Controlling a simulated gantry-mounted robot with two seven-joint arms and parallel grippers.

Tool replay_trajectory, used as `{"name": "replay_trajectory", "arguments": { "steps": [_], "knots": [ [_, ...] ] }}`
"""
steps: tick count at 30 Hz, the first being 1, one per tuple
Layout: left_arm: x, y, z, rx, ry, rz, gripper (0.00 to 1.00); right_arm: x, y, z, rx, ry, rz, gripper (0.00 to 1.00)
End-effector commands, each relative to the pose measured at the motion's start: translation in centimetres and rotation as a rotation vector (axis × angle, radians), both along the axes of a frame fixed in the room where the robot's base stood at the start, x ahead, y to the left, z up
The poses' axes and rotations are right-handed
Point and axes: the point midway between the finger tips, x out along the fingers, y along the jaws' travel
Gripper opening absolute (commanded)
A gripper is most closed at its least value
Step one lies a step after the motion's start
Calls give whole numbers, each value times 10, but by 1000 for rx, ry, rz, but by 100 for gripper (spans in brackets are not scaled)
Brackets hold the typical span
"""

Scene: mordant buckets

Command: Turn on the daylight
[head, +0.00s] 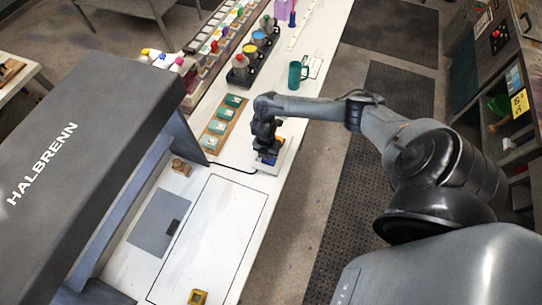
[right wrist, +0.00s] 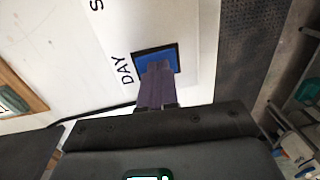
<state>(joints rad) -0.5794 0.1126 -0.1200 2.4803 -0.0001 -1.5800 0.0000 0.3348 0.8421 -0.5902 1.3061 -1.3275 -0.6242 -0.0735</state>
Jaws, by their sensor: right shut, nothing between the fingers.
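The daylight switch is a blue square button in a black frame (right wrist: 173,60), on a white panel lettered "DAY" in the right wrist view. In the head view, the white switch panel (head: 264,168) lies near the table's right edge, largely covered by my right gripper (head: 266,152). My right gripper is shut and empty and points down at the panel. In the right wrist view, its closed purple fingers (right wrist: 158,72) overlap the lower left part of the blue button. I cannot tell whether they touch it. My left gripper is not in view.
A wooden tray with green pieces (head: 212,137) lies to the left of the panel. A teal mug (head: 294,75) and a black rack of coloured jars (head: 240,76) stand farther back. A large grey HALBRENN hood (head: 75,150) overhangs the left. The white tabletop in front (head: 215,235) is mostly clear.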

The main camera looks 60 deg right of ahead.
Motion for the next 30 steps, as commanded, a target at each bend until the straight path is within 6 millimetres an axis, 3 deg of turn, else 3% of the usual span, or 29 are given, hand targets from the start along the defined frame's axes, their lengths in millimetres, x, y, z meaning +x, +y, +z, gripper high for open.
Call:
{"name": "replay_trajectory", "arguments": {
  "steps": [14, 25, 30],
  "knots": [
    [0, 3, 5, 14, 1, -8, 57, 0, 0, 6, 0, 0, 0, 0],
    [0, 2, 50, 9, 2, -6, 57, -4, -1, 48, 0, 0, -2, 0],
    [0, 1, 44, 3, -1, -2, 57, -7, -3, 77, -2, -3, 0, 0]
  ]
}}
